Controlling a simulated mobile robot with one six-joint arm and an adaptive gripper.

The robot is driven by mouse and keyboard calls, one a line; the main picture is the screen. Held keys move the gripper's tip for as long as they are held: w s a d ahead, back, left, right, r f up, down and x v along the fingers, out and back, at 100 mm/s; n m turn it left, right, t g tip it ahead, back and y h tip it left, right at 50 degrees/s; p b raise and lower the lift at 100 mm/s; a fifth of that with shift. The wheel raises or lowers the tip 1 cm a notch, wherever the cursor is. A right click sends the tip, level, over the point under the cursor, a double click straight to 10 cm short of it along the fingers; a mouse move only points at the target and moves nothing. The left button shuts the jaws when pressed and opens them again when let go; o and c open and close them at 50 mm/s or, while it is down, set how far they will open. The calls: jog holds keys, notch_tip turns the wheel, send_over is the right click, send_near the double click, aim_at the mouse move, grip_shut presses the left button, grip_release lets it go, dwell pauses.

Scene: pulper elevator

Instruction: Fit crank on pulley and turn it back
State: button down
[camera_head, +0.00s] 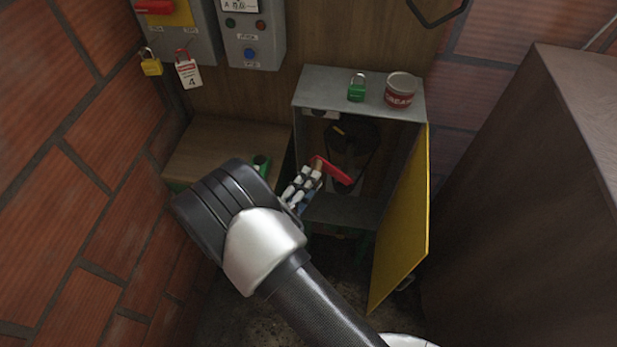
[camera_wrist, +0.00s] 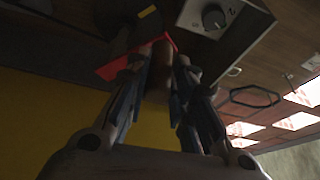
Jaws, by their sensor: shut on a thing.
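My gripper (camera_head: 308,178) is shut on the handle of a red crank (camera_head: 335,171) at the mouth of the open grey cabinet (camera_head: 337,209). The wrist view also shows the crank's red arm (camera_wrist: 112,66), with its brown handle (camera_wrist: 161,60) between my fingers (camera_wrist: 164,80). The dark pulley (camera_head: 353,133) sits inside the cabinet, above and behind the crank, with a belt running down from it. The crank's arm slants down to the right in front of the belt. I cannot tell whether its far end touches a shaft.
The yellow door (camera_head: 402,225) stands open on the right. A green padlock (camera_head: 357,88) and a red grease can (camera_head: 400,91) stand on the cabinet's top. A wooden box (camera_head: 222,150) is at left. A brick wall (camera_head: 60,180) and a dark cabinet (camera_head: 530,200) flank the space.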

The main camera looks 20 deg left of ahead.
jog(key=shift+s, duration=0.25)
dwell(0.3)
jog(key=shift+s+d, duration=0.2)
jog(key=shift+s, duration=0.4)
jog(key=shift+s+d, duration=0.15)
jog(key=shift+s, duration=0.4)
jog(key=shift+s+d+p, duration=0.2)
jog(key=shift+s+p, duration=0.05)
jog(key=shift+s, duration=0.7)
jog(key=shift+s+d+p, duration=0.25)
jog(key=shift+s, duration=0.75)
jog(key=shift+s+d+p, duration=0.2)
jog(key=shift+s+p, duration=0.05)
jog(key=shift+s, duration=0.7)
jog(key=c, duration=1.9)
grip_release()
grip_shut()
